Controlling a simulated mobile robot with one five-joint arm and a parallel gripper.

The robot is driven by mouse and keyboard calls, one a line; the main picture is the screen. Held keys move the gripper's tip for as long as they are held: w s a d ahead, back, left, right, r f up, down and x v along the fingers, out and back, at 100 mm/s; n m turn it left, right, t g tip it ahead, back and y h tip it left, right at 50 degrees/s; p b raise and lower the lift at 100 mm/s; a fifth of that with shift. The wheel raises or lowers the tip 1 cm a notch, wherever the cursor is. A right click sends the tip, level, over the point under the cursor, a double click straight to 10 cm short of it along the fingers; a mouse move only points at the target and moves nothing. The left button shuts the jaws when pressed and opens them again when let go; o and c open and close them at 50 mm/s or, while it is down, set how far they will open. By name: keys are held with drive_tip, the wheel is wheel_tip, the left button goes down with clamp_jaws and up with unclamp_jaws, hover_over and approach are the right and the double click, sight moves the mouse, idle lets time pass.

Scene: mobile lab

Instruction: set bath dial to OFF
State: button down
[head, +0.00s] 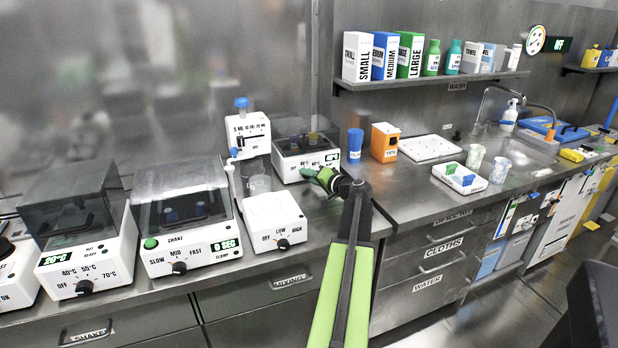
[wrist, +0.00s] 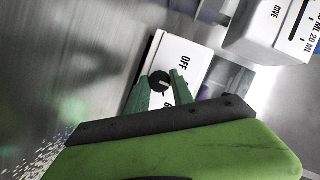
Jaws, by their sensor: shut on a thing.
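The bath (head: 290,172) is a white box with a dark clear top and a small green display, at the back of the bench in the head view. In the wrist view its white front panel (wrist: 190,48) carries the word OFF. The black bath dial (wrist: 158,80) has a pale pointer mark, whose exact setting I cannot read. My gripper's green fingers (wrist: 160,84) are on both sides of the dial, shut on it. In the head view my gripper (head: 325,177) is at the bath's front, hiding the dial and part of the panel.
A dispenser (head: 248,135) with a blue knob and a white heater with OFF, LOW, HIGH marks (head: 273,222) stand left of my gripper. The shaker (head: 185,215) is farther left. A blue jar (head: 355,143) and an orange box (head: 385,142) stand to the right.

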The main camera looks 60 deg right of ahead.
drive_tip(key=shift+r, duration=0.1)
drive_tip(key=shift+a+r+n+g+p, duration=0.15)
drive_tip(key=shift+n+g+p, duration=0.35)
drive_tip(key=shift+n+p, duration=0.35)
drive_tip(key=shift+w+a+n+g+h+p, duration=0.15)
drive_tip(key=shift+n+g+h+p, duration=0.6)
drive_tip(key=shift+n, duration=0.5)
drive_tip(key=shift+n+g+h+p, duration=0.45)
drive_tip(key=shift+n+h, duration=0.1)
drive_tip(key=shift+n, duration=0.55)
drive_tip(key=shift+w+n+g+h, duration=0.1)
drive_tip(key=shift+n+g+h, duration=0.4)
drive_tip(key=shift+n, duration=0.5)
drive_tip(key=c, duration=1.1)
unclamp_jaws()
